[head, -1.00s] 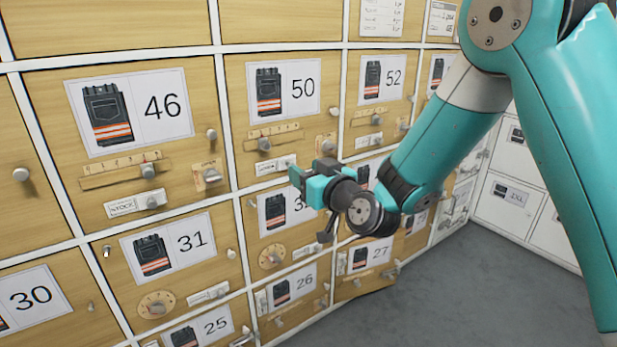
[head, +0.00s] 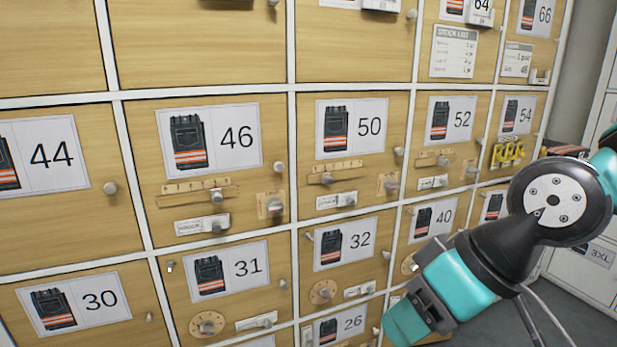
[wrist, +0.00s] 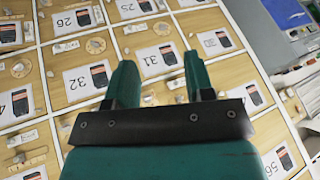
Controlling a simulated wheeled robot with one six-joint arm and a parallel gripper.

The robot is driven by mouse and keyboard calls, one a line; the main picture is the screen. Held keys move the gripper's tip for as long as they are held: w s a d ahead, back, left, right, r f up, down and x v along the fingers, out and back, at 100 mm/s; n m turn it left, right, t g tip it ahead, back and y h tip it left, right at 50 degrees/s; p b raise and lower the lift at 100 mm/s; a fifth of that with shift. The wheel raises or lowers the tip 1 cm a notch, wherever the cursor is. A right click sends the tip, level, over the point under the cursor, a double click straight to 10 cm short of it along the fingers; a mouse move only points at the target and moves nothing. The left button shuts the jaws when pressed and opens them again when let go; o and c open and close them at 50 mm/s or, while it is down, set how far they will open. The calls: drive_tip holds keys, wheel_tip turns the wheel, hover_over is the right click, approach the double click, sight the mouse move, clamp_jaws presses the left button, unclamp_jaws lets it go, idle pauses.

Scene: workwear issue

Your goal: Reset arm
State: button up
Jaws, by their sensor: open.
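My gripper (head: 405,312) is at the lower right of the head view, in front of the locker wall, with its teal body tilted down and to the left. In the wrist view its two teal fingers (wrist: 158,82) stand apart with nothing between them. Past the fingers the wrist view shows door 31 (wrist: 150,60) and door 32 (wrist: 82,82). The gripper is clear of the doors as far as I can tell. My forearm runs off the right edge of the head view.
Wooden doors carry trouser-picture labels, such as 46 (head: 215,140), 50 (head: 352,128) and 31 (head: 228,270), with knobs, sliders and dials sticking out. Yellow tags (head: 508,153) hang on door 54. White lockers (head: 597,270) stand at the right. Grey floor (head: 480,328) shows at the bottom right.

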drive_tip(key=s+d+g+h, duration=0.2)
drive_tip(key=s+d, duration=0.1)
drive_tip(key=s, duration=0.3)
wheel_tip(320, 180, up, 22)
drive_tip(key=p, duration=2.2)
drive_tip(key=shift+s+d+r, duration=0.15)
drive_tip(key=shift+s+r, duration=0.1)
drive_tip(key=shift+s, duration=0.05)
